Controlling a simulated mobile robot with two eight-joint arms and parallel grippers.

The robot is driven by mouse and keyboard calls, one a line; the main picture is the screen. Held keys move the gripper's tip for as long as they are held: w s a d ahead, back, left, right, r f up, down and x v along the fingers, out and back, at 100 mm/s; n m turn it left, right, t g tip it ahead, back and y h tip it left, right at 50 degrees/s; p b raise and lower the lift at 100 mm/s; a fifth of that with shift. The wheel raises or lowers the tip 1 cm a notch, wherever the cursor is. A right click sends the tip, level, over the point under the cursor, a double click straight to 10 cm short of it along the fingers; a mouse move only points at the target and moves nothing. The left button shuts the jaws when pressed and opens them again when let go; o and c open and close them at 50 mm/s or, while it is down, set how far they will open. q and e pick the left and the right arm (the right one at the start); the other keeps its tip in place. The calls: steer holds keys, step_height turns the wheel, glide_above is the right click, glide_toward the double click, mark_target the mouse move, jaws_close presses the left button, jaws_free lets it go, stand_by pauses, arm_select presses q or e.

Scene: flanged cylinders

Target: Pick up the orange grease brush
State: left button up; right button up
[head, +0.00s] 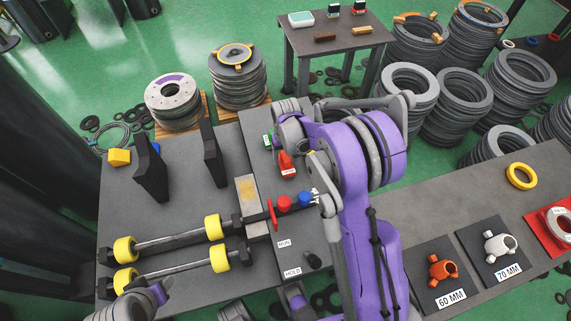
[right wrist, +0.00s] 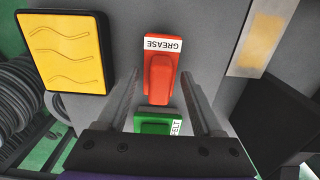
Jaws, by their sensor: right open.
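The orange-red grease brush (right wrist: 160,77), a block with a raised grip and a white GREASE label, lies on the dark table top. In the head view it (head: 287,165) shows just below my right gripper's wrist. My right gripper (right wrist: 160,88) is open. In the right wrist view its two fingers stand apart on either side of the brush's lower part, with nothing gripped; the gap in height is unclear. The green FELT brush (right wrist: 153,124) lies beside the grease brush, partly hidden by the gripper body. My left gripper cannot be made out in the head view.
A yellow pad (right wrist: 62,48) lies left of the brushes in the wrist view. A metal block (head: 248,190) and shafts with yellow rollers (head: 213,227) stand on the table. Red and blue knobs (head: 284,204) are close to the brush. The table right of my arm has bare room.

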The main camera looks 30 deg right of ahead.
mark_target(286, 157)
steer(key=shift+f, duration=0.3)
jaws_close()
steer(key=shift+r, duration=0.1)
step_height(286, 157, up, 10)
steer(key=shift+f+p, duration=0.1)
steer(key=shift+p, duration=0.75)
steer(key=c, duration=0.7)
jaws_free()
steer(key=shift+c, duration=0.2)
jaws_close()
